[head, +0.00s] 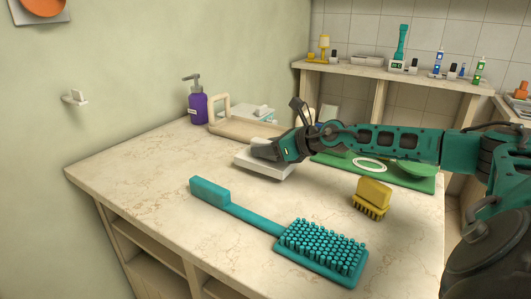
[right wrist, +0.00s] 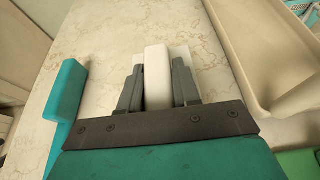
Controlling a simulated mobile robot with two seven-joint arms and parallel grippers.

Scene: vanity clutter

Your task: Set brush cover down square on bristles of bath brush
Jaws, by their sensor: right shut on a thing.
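The teal bath brush (head: 322,247) lies on the counter with its bristles facing up and its handle (head: 222,194) reaching to the back left. Its handle also shows at the left of the right wrist view (right wrist: 68,98). My right gripper (head: 262,150) is shut on the white brush cover (head: 264,165), behind the brush and apart from its bristles. In the right wrist view the fingers (right wrist: 158,86) clasp the cover's raised white grip (right wrist: 157,68). I cannot tell whether the cover touches the counter. My left gripper is out of view.
A yellow brush (head: 372,197) stands right of the bath brush. A beige tray (head: 246,130) and a purple pump bottle (head: 197,104) are at the back. A green mat (head: 418,182) lies under my forearm. The counter left of the brush is bare.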

